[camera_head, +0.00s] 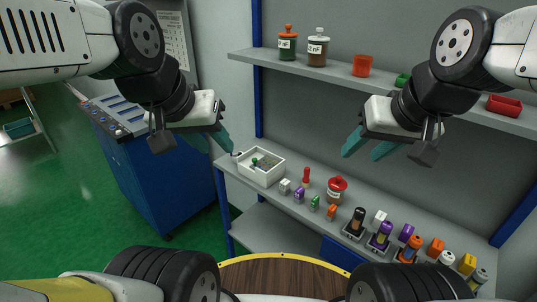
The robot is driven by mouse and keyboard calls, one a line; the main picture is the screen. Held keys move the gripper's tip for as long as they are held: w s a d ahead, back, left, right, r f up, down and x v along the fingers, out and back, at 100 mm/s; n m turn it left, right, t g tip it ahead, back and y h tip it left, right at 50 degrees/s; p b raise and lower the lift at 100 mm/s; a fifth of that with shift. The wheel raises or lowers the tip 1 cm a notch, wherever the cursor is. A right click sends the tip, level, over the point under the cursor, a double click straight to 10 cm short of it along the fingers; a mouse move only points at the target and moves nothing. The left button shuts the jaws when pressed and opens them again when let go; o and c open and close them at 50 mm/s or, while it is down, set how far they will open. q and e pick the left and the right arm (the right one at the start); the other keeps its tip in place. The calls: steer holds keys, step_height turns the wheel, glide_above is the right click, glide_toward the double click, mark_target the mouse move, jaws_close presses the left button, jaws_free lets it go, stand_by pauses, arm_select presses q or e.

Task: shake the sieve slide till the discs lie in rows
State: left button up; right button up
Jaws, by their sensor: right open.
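I cannot make out a sieve slide or discs in rows for sure. A white open box (275,175) with a small green-topped piece (254,162) inside stands at the left end of the bench, and its other contents are too small to tell. My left gripper (218,146) hangs in the air above and left of this box, apart from it. Its teal fingers overlap in this view, so their gap is unclear. My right gripper (362,151) is open and empty in the air above the middle of the bench, its teal fingers apart.
The grey bench (262,205) carries a red-lidded jar (337,190) and several small coloured blocks and bottles towards the right. A shelf (340,74) above holds jars and red bins. A blue cabinet (160,195) stands left. A round wooden top (285,278) is near me.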

stand_by(0.3)
arm_select(q)
steer(key=shift+o, duration=0.5)
steer(key=n+g+y, duration=0.2)
steer(key=g, duration=0.4)
glide_above(254, 159)
step_height(254, 159, down, 19)
steer(key=shift+r, duration=0.1)
steer(key=shift+w+f, duration=0.1)
steer(key=shift+f, duration=0.25)
step_height(254, 159, down, 8)
steer(key=shift+r, duration=0.25)
